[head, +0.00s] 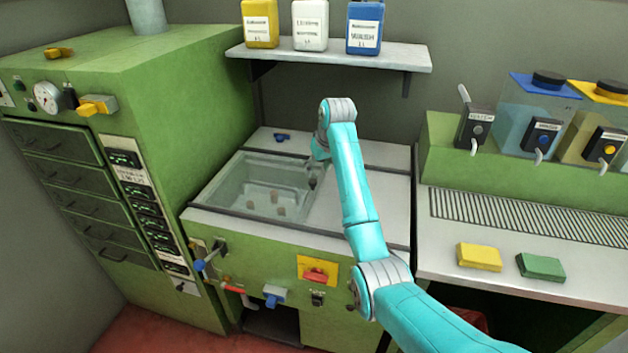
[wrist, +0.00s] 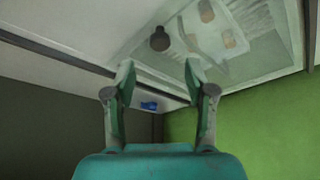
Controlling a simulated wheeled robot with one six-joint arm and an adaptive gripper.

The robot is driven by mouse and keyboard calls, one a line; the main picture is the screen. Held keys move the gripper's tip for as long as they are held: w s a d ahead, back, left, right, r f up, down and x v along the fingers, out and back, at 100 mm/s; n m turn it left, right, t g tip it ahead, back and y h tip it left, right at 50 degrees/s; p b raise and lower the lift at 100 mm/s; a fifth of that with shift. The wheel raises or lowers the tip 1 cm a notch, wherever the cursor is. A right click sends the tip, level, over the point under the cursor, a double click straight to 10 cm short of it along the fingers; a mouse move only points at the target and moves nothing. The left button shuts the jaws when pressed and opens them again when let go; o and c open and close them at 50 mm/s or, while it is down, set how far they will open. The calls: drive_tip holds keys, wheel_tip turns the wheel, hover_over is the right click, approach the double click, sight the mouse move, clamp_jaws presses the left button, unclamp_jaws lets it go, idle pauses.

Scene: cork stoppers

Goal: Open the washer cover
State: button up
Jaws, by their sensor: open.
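The washer cover (head: 238,168) is a clear pane lying over the basin in the steel washer top, and it looks closed. Several pale corks show beneath it. In the wrist view the glassy cover (wrist: 262,75) carries a dark round knob (wrist: 160,40). My gripper (wrist: 158,75) is open and empty, with the knob ahead of its fingertips, roughly midway between them in the picture and apparently not touched. In the head view my gripper (head: 313,178) is above the cover's right edge, small and partly hidden by my arm.
A shelf (head: 400,57) with yellow, white and blue bottles hangs behind the washer. A green cabinet (head: 200,110) rises on the left. A counter (head: 440,260) with yellow and green sponges stands on the right. A small blue fitting (head: 282,137) sits behind the basin.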

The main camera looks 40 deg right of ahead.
sight(313, 181)
drive_tip(key=x, duration=0.7)
clamp_jaws()
